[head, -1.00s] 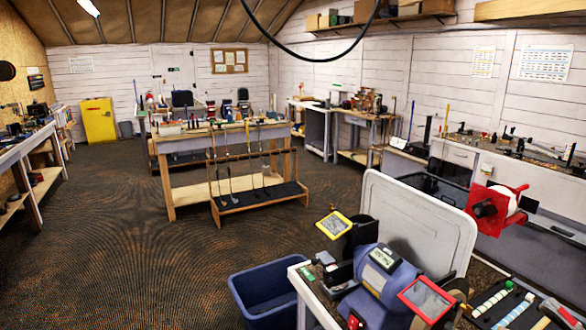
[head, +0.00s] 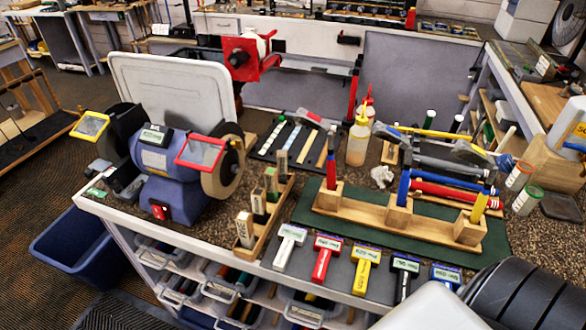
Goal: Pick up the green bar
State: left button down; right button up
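Several short upright bars stand in a narrow wooden rack at the front left of the bench in the head view. A cream bar (head: 245,229) stands at the near end. The bars are small, so I cannot tell for certain which is the green bar. Neither of my grippers is in view; only white and black parts of my own body show at the lower right.
A blue bench grinder (head: 166,168) stands left of the rack. Behind the rack is a tray (head: 262,150) of strips. A wooden stand (head: 385,214) on a green mat is to the right. Several coloured hammer-like tools lie in front. A blue bin (head: 75,250) stands on the floor.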

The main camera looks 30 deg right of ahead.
aim_at(270, 173)
jog(key=l+z, duration=0.1)
jog(key=z, duration=0.25)
jog(key=l+z, duration=0.15)
jog(key=z, duration=0.25)
jog(key=i+j, duration=0.05)
